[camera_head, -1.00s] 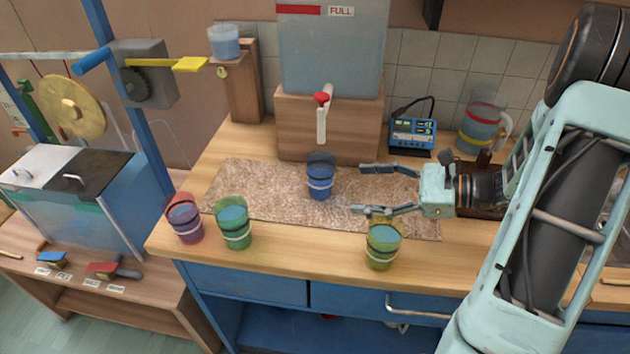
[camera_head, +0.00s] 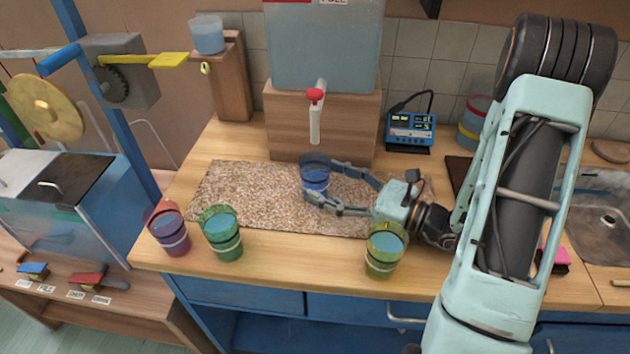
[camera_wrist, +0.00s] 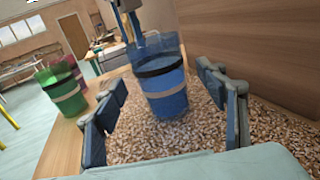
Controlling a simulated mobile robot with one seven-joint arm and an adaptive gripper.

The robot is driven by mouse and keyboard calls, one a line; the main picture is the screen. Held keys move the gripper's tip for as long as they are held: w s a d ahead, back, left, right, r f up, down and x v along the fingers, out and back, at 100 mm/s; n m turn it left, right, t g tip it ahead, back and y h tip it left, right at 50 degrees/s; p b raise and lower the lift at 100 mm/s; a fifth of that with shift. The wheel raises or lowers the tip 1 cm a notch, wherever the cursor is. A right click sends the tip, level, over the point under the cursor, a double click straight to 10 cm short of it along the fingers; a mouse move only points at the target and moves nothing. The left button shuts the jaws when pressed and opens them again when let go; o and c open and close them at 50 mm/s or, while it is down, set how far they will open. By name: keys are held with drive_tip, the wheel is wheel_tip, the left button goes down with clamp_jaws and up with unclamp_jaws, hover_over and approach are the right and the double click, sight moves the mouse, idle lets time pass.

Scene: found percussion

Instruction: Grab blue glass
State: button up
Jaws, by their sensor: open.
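The blue glass (camera_head: 315,178) stands upright on the speckled mat below the tank's tap. It has a dark band and a pale band and holds liquid. My gripper (camera_head: 319,181) is open, with its fingers reaching from the right to either side of the glass. In the wrist view the blue glass (camera_wrist: 161,82) stands between and just beyond the two spread fingers (camera_wrist: 168,105). I see no clear contact between the fingers and the glass.
A yellow-green glass (camera_head: 384,250) stands near the counter's front edge, below my gripper. A green glass (camera_head: 221,233) and a purple-red glass (camera_head: 168,229) stand at the left. The tap (camera_head: 315,115) hangs behind the blue glass. The mat (camera_head: 250,195) is otherwise clear.

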sight(326, 179)
drive_tip(key=x, duration=0.3)
drive_tip(key=shift+w+a+r, duration=0.1)
drive_tip(key=shift+w+a, duration=0.1)
drive_tip(key=shift+a, duration=0.1)
drive_tip(key=c, duration=1.5)
drive_tip(key=shift+c, duration=0.9)
drive_tip(key=shift+r, duration=0.15)
